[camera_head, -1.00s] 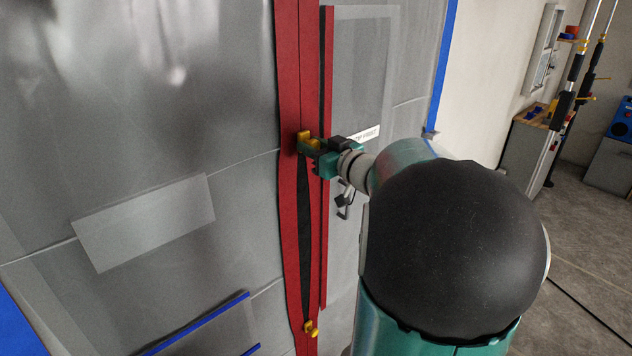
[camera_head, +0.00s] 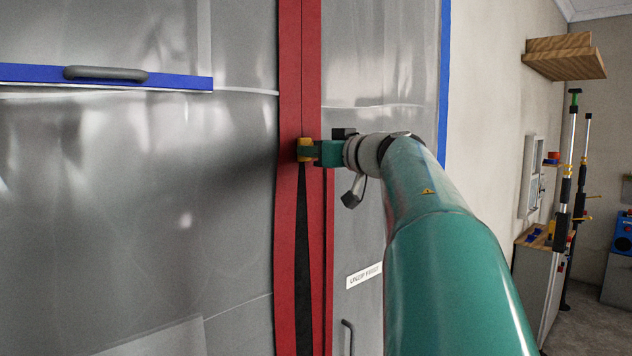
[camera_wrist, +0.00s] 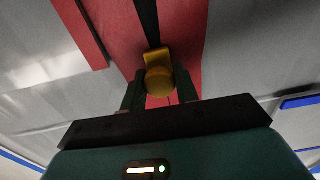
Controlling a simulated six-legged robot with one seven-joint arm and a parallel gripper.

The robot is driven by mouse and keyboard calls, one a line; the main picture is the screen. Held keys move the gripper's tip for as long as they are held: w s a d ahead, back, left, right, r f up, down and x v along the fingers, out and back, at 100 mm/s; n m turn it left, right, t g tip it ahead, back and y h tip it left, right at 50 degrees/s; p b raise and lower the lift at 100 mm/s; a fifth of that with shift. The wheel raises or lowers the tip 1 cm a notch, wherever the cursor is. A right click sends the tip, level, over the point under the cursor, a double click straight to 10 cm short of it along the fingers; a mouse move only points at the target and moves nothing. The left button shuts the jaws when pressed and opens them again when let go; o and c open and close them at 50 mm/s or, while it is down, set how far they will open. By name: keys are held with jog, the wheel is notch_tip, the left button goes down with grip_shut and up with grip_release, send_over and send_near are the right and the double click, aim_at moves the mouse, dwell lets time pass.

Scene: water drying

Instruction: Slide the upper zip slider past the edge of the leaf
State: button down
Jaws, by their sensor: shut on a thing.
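The upper zip slider (camera_head: 304,150) is a yellow piece on the red zip band (camera_head: 290,230). My gripper (camera_head: 312,151) is shut on it; the wrist view shows the yellow slider (camera_wrist: 158,72) between my two dark fingers (camera_wrist: 160,92). Below the slider the zip is parted, with a black gap (camera_head: 302,250); above it the band is closed along a thin seam. A narrow red edge strip (camera_head: 329,240) of the right-hand leaf runs beside the band. Its upper end lies near my gripper's height, partly hidden by the gripper. The lower slider is out of view.
Grey plastic sheeting (camera_head: 140,190) spreads left of the zip, with a blue bar and dark handle (camera_head: 105,73) high up. A white label (camera_head: 364,276) and a dark handle (camera_head: 347,338) are right of the zip. Poles (camera_head: 570,170) and a cabinet (camera_head: 537,265) stand farther right.

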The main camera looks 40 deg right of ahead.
jog(key=shift+r, duration=0.7)
jog(key=c, duration=1.1)
grip_release()
jog(key=shift+w, duration=0.15)
jog(key=shift+s, duration=0.25)
jog(key=s, duration=1.3)
jog(key=shift+s+d, duration=0.2)
jog(key=shift+s, duration=0.15)
jog(key=shift+w, duration=0.1)
